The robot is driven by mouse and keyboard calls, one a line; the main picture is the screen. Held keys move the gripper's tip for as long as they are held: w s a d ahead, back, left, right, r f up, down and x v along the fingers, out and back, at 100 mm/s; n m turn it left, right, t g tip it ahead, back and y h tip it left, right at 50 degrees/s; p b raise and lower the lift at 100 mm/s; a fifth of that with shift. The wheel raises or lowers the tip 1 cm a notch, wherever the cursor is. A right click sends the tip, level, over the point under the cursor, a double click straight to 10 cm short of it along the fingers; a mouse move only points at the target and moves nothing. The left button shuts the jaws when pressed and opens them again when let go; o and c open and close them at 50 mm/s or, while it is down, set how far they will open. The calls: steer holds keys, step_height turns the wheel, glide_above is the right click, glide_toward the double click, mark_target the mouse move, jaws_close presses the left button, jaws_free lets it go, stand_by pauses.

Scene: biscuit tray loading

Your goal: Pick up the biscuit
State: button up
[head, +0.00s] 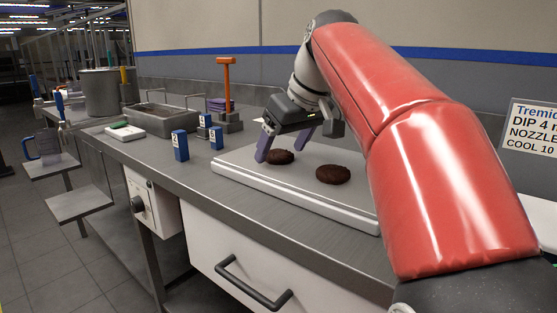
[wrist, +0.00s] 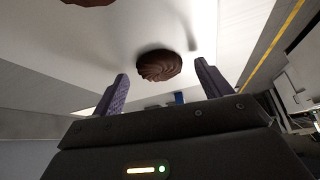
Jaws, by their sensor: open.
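Two dark brown biscuits lie on a pale board (head: 230,170) on the counter. The left biscuit (head: 280,157) is under my gripper (head: 284,146), whose purple fingers are spread on either side of it. The right biscuit (head: 333,174) lies apart from it, clear of the fingers. In the wrist view, one biscuit (wrist: 159,66) shows between and beyond the open fingertips of my gripper (wrist: 160,70), and another biscuit (wrist: 90,2) is cut off at the top edge. The fingers hold nothing. I cannot tell whether either finger touches the board.
Blue numbered blocks (head: 180,145) stand left of the board. Behind them are an orange-handled tool (head: 226,75) on a stand and a grey metal tray (head: 160,122). A large pot (head: 101,92) stands farther left. The wall rises behind the counter.

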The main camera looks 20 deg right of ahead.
steer(key=shift+w+f, duration=0.1)
steer(key=shift+f, duration=0.05)
steer(key=c, duration=0.8)
